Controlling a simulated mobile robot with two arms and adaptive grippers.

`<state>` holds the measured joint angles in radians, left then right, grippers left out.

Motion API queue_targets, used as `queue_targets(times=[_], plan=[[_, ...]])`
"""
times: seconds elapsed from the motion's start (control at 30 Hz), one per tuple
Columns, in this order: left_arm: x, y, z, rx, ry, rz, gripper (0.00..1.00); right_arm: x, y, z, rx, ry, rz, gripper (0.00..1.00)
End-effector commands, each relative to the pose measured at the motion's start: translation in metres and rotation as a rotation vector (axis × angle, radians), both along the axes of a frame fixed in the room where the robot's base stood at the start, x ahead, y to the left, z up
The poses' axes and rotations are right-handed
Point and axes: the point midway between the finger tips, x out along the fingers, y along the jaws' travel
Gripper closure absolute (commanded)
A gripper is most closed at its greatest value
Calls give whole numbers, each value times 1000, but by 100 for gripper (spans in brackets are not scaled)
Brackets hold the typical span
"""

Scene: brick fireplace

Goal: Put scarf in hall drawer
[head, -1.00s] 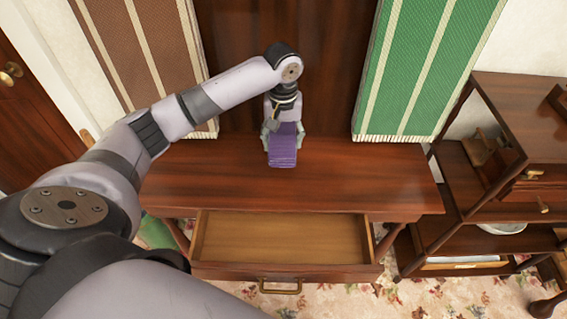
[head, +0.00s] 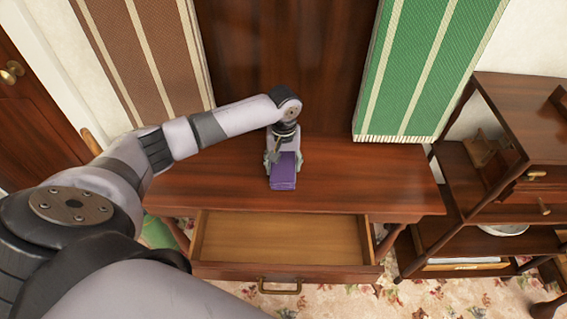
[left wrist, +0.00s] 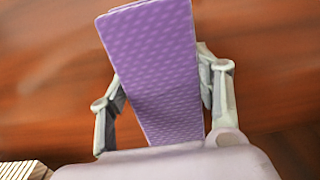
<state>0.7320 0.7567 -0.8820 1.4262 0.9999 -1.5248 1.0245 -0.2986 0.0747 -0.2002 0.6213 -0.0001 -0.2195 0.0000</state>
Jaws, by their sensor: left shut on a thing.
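The scarf (head: 284,172) is a folded purple bundle over the wooden hall table (head: 350,180). My left gripper (head: 283,157) is shut on it, with a finger on each side. In the left wrist view the patterned purple scarf (left wrist: 155,70) lies between the two grey fingers of my left gripper (left wrist: 165,100). I cannot tell whether the scarf touches the tabletop. The hall drawer (head: 280,240) below the tabletop is pulled open, and its visible inside is empty. My right gripper is not in view.
A dark wooden shelf unit (head: 480,205) stands at the right, holding a white bowl (head: 503,229). A green striped hanging (head: 425,70) and a brown striped hanging (head: 140,50) hang behind the table. Most of the tabletop is clear.

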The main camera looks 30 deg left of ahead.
Motion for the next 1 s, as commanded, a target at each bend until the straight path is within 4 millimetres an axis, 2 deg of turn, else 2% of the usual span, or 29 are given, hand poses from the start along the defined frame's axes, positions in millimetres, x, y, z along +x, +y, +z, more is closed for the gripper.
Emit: queue_targets(times=[0.1,0.13,0.4,0.77,0.87,1.0], plan=[[0,0,-3,-1,2,0,71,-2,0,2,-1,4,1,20],[0,0,-4,-1,2,0,42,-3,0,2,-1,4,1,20],[0,0,-3,-1,1,0,24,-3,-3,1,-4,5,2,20],[0,0,-2,1,-1,0,22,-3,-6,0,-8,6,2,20],[1,0,8,0,-2,-1,22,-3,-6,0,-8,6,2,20],[1,0,33,-1,-4,-1,22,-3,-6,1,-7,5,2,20]])
